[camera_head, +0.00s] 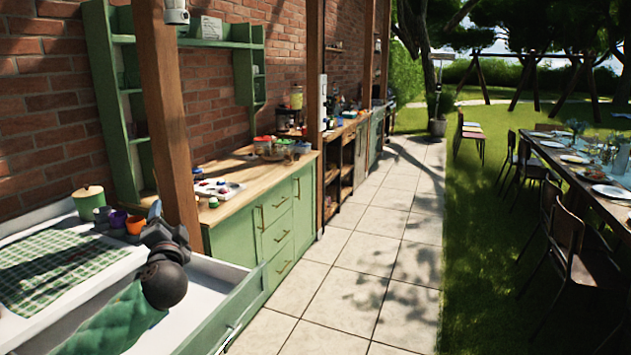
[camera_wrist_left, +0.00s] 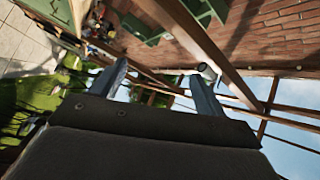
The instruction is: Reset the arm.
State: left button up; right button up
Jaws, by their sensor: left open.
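My left gripper (camera_head: 155,212) shows at the lower left of the head view, raised in front of the wooden post, with its dark wrist below it. In the left wrist view its two grey fingers (camera_wrist_left: 160,88) stand apart with nothing between them; beyond them are the brick wall, wooden beams and sky at a tilt. My right gripper is in neither view.
A checked cloth (camera_head: 50,265), a green pot (camera_head: 88,201) and small cups stand on the counter. A wooden post (camera_head: 167,110) is close behind. The tiled path (camera_head: 340,265) is clear.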

pick_arm(q)
jog(key=s+d+f+n+g+h, duration=0.1)
jog(key=s+d+f+g, duration=0.2)
jog(key=s+f, duration=0.45)
jog(key=s+d+f+n+g+h, duration=0.2)
jog(key=s+d+f+g, duration=0.15)
jog(key=f, duration=0.65)
jog(key=s+d+f+n+g+h, duration=0.1)
jog(key=s+d+f+g, duration=0.25)
jog(key=s+f, duration=0.4)
jog(key=s+d+f+n+g+h, duration=0.1)
jog(key=s+d+f+g+h, duration=0.1)
jog(key=s+f, duration=0.8)
jog(key=s+d+f+n+g+h, duration=0.1)
jog(key=s+d+f+g, duration=0.4)
jog(key=s+f, duration=0.6)
jog(key=s+d+h, duration=0.1)
jog(key=s, duration=0.5)
jog(key=shift+s+f+n, duration=0.3)
jog(key=shift+s, duration=0.05)
jog(key=shift+d, duration=0.1)
